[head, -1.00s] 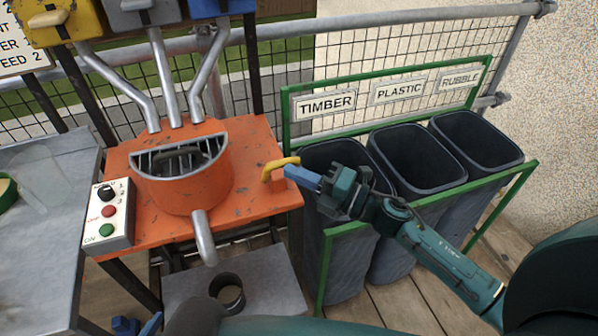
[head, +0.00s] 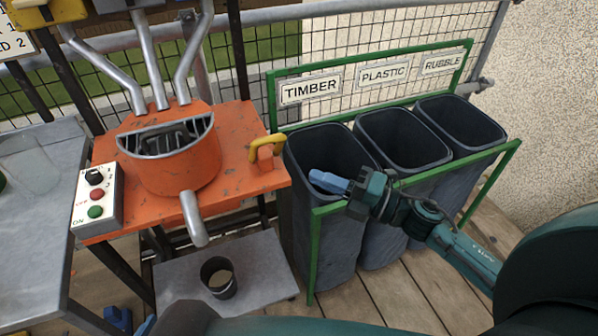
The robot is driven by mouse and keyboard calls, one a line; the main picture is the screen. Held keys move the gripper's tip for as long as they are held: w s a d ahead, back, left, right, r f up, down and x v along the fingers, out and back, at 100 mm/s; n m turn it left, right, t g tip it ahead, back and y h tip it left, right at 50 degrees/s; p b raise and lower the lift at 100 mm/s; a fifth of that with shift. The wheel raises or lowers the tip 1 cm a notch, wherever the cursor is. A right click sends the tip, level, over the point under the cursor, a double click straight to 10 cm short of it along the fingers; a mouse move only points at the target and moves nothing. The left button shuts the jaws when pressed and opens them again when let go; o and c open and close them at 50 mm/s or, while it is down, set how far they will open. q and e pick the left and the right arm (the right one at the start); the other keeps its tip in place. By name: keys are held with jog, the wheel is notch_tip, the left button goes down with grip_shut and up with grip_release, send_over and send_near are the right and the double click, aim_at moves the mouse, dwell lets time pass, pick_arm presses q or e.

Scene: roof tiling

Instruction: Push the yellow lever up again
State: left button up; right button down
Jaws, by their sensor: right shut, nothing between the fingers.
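The yellow lever (head: 267,142) is a bent handle on a small orange block at the right edge of the orange machine table (head: 235,180). It rises a little above the block and its bar runs roughly level. My right gripper (head: 322,181) is shut and empty, its blue fingers pointing left. It is in front of the timber bin's opening, to the right of and below the lever, clearly apart from it. Blue parts at the bottom left edge (head: 118,319) may be my left gripper's fingers; they are mostly cut off and their state is unclear.
The timber bin (head: 308,225), plastic bin (head: 432,152) and rubble bin (head: 492,132) stand in a green frame (head: 312,250) close beside my right arm. An orange mixing drum (head: 180,175) with a spout and a control box (head: 97,195) stand left of the lever.

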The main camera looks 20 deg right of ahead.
pick_arm(q)
jog(key=shift+w+r, duration=0.1)
pick_arm(e)
jog(key=shift+v, duration=1.65)
pick_arm(q)
jog(key=shift+d, duration=0.1)
pick_arm(e)
jog(key=shift+s+a, duration=0.1)
jog(key=shift+a, duration=0.05)
pick_arm(q)
jog(key=a+r+p, duration=0.1)
jog(key=p, duration=0.2)
jog(key=s+r+y+p, duration=0.1)
jog(key=p, duration=0.2)
jog(key=shift+s+a+g+p, duration=0.1)
jog(key=shift+a+g+p, duration=0.25)
jog(key=shift+a+g, duration=0.05)
pick_arm(e)
jog(key=s+a+f+m+g+h, duration=0.1)
jog(key=s+a+f+m+h, duration=0.2)
jog(key=m, duration=0.9)
jog(key=s+a+f+m+g+h, duration=0.1)
jog(key=s+a+f+m+h, duration=0.3)
jog(key=m, duration=0.9)
jog(key=s+f+h, duration=0.3)
jog(key=s+f, duration=0.1)
jog(key=shift+f+m+g+h, duration=0.2)
jog(key=shift+m+g+h, duration=0.1)
jog(key=shift+h, duration=0.1)
jog(key=shift+a, duration=0.15)
